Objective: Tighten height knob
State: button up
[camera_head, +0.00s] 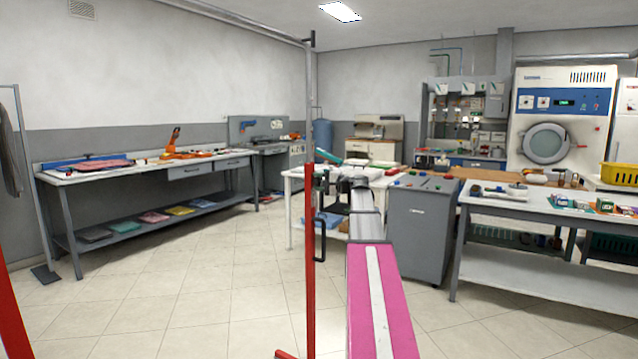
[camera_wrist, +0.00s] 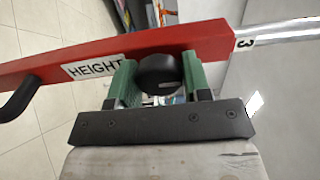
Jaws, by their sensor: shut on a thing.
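The black round height knob (camera_wrist: 158,75) sits on the side of a red post (camera_wrist: 215,38) in the wrist view. A white label reading HEIGHT (camera_wrist: 93,66) is on the post beside the knob. My gripper (camera_wrist: 157,66) has green fingers on either side of the knob and is shut on it. In the head view the red post (camera_head: 309,265) stands upright, and my pink-covered arm reaches forward to its right. The knob is too small to make out there.
A black handle (camera_wrist: 18,100) sticks out from the post. A chrome tube (camera_wrist: 280,34) marked 3 continues from the red part. A white table (camera_head: 297,184) and grey cabinet (camera_head: 415,228) stand behind my arm. The tiled floor (camera_head: 180,290) at left is clear.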

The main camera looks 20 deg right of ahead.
dwell(0.5)
jog(key=o, duration=0.9)
jog(key=shift+s+d, duration=0.1)
jog(key=shift+s, duration=0.05)
jog(key=v, duration=1)
jog(key=shift+s+d, duration=0.2)
jog(key=s+a+f+n+g+h, duration=0.1)
jog(key=s+a+f+g, duration=0.15)
jog(key=a+f, duration=0.6)
jog(key=s+a+f+n+g+h, duration=0.1)
jog(key=s+a+f+n+g, duration=0.15)
jog(key=a+f, duration=0.6)
jog(key=s+a+f+g+h, duration=0.1)
jog(key=a+f+g+h, duration=0.2)
jog(key=f, duration=1)
jog(key=s+a+f+n+g+h, duration=0.2)
jog(key=s+a+f, duration=0.1)
jog(key=s+f, duration=0.3)
jog(key=s+a+f+n+g+h, duration=0.2)
jog(key=s+a+f, duration=0.2)
jog(key=s+f, duration=0.2)
jog(key=s+a+f+n+g+h, duration=0.2)
jog(key=s+a+f+n, duration=0.1)
jog(key=s+f, duration=0.3)
jog(key=shift+s+a+f, duration=0.35)
jog(key=shift+s+a, duration=0.15)
jog(key=shift+s, duration=0.05)
